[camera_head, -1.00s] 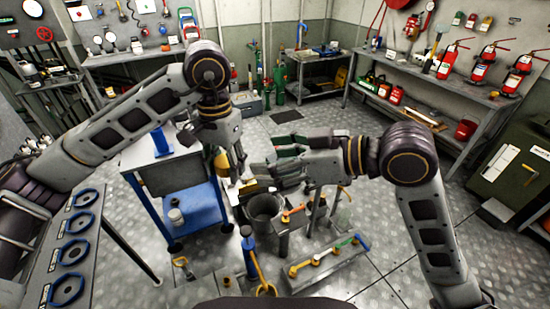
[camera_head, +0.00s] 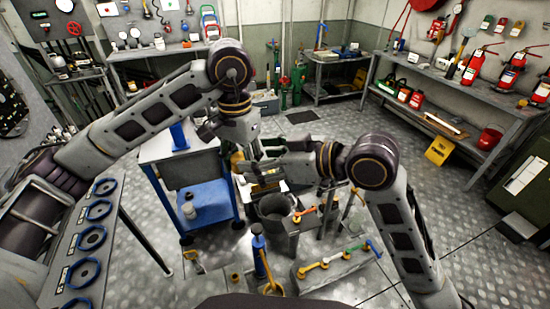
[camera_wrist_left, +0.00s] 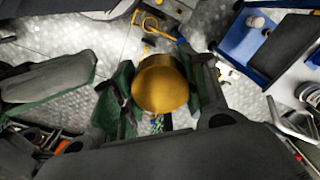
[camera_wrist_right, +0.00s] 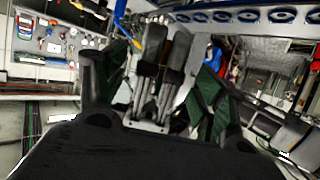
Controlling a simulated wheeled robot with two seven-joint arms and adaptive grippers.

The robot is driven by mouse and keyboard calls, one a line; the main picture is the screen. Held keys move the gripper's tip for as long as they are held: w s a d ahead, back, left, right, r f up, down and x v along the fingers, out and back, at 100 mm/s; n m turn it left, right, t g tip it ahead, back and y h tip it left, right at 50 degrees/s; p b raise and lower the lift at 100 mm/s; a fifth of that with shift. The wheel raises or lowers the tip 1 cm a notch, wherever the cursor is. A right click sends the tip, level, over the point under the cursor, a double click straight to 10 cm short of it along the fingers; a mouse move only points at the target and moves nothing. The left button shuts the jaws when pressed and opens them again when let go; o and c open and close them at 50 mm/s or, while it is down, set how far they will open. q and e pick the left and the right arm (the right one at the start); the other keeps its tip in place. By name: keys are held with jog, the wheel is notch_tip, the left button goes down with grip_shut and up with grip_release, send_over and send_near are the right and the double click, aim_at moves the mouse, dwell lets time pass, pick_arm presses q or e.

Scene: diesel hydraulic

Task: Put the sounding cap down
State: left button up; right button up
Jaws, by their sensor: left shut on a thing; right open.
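A brass-coloured round sounding cap (camera_wrist_left: 160,85) sits between the green-padded fingers of my left gripper (camera_wrist_left: 158,100) in the left wrist view. The gripper is shut on it. In the head view my left gripper hangs down at the centre, partly covered by my right gripper (camera_head: 258,170), so the cap is hard to make out there. My right gripper reaches in from the right, close beside the left one. Its fingers are spread in the right wrist view (camera_wrist_right: 152,90). Grey parts show between and beyond them; whether they touch is unclear.
A grey bucket (camera_head: 275,208) stands below the grippers. A blue-and-white cart (camera_head: 207,203) is to its left. A low grey block with coloured handles (camera_head: 335,264) and a blue upright lever (camera_head: 259,245) are in front. Open plate floor (camera_head: 440,225) lies to the right.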

aim_at(242, 158)
jog(key=shift+x, duration=2.3)
jog(key=c, duration=0.9)
pick_arm(q)
jog(key=o, duration=1)
pick_arm(e)
jog(key=shift+c, duration=0.9)
pick_arm(q)
jog(key=shift+r, duration=0.1)
jog(key=shift+r, duration=5.85)
